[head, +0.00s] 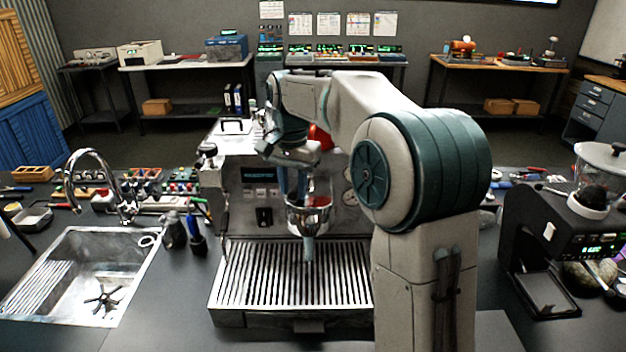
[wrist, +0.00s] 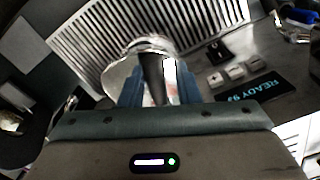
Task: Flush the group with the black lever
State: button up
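The espresso machine (head: 262,198) stands in the middle of the counter. Its chrome group (head: 308,212) hangs above the drip tray, with a grey-blue handle pointing down below it. My gripper (head: 293,190) is at the front of the group, pointing down. In the wrist view, the black lever (wrist: 152,76) shows between the two blue fingers of my gripper (wrist: 160,88), with the bright round group behind it. A gap shows to the right of the lever, so the fingers look open around it. My wrist and fingers hide the lever in the head view.
The slatted drip tray (head: 290,275) lies below the group. A black grinder (head: 550,240) is on the right. A lit display (wrist: 248,95) reads READY.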

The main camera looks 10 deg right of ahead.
dwell(0.6)
jog(key=shift+s+d+n+p, duration=0.2)
jog(key=shift+s+d+n, duration=0.15)
jog(key=shift+d+n, duration=0.55)
jog(key=shift+s+d+n+p, duration=0.15)
jog(key=shift+s+d+n, duration=0.3)
jog(key=shift+n, duration=0.85)
jog(key=shift+d+n+p, duration=0.35)
jog(key=shift+d+n, duration=0.5)
jog(key=shift+n, duration=0.35)
jog(key=shift+d+n+p, duration=0.3)
jog(key=shift+d+n, duration=0.45)
jog(key=shift+n, duration=0.35)
jog(key=o, duration=0.4)
notch_tip(320, 180, up, 7)
